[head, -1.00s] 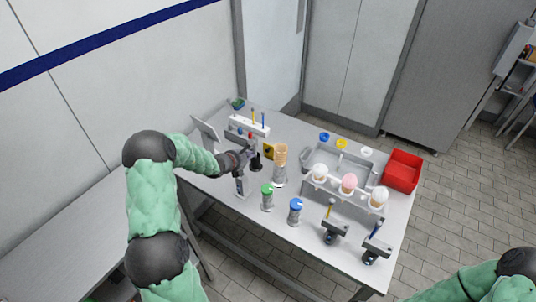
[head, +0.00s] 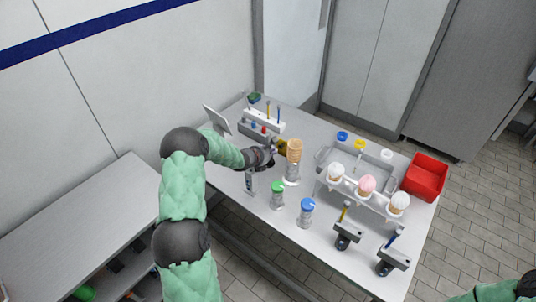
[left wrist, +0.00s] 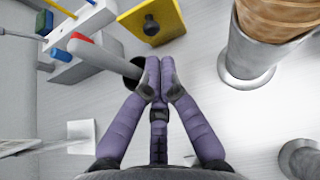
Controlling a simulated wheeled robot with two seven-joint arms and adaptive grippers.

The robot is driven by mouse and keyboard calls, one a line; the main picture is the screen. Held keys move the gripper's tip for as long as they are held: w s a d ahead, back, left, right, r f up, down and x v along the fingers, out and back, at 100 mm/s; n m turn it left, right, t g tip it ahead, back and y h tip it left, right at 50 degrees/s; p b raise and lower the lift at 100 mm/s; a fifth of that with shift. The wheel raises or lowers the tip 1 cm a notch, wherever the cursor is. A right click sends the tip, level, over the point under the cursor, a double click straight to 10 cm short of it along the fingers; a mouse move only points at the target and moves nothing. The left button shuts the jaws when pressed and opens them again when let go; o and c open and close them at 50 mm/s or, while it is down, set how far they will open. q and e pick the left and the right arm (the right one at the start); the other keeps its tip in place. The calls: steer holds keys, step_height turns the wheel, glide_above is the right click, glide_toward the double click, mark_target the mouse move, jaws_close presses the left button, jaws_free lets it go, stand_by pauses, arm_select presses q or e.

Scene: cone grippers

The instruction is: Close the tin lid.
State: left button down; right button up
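A yellow square plate with a black knob, which looks like the tin lid (left wrist: 152,22), is at the top of the left wrist view. In the head view the lid (head: 281,146) is partly covered by my left gripper. I cannot tell how far it stands open, and the tin's body does not show clearly. My left gripper (left wrist: 160,72) has its purple fingers drawn together, with nothing visible between them. Its tips are just short of the lid, apart from it in the picture. In the head view the left gripper (head: 274,156) is left of the cone stack. My right gripper is out of view.
A stack of cones (head: 294,150) in a metal holder stands close right of the left gripper. A white rack (head: 262,128) with coloured pieces is behind. Green-topped (head: 277,188) and blue-topped (head: 307,206) shakers stand in front. A red bin (head: 425,177) is at right.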

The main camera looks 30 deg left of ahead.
arm_select(q)
steer(key=shift+x, duration=2.55)
steer(key=shift+w+r+g+p, duration=0.15)
steer(key=shift+w+g+p, duration=0.05)
steer(key=shift+g+p, duration=0.25)
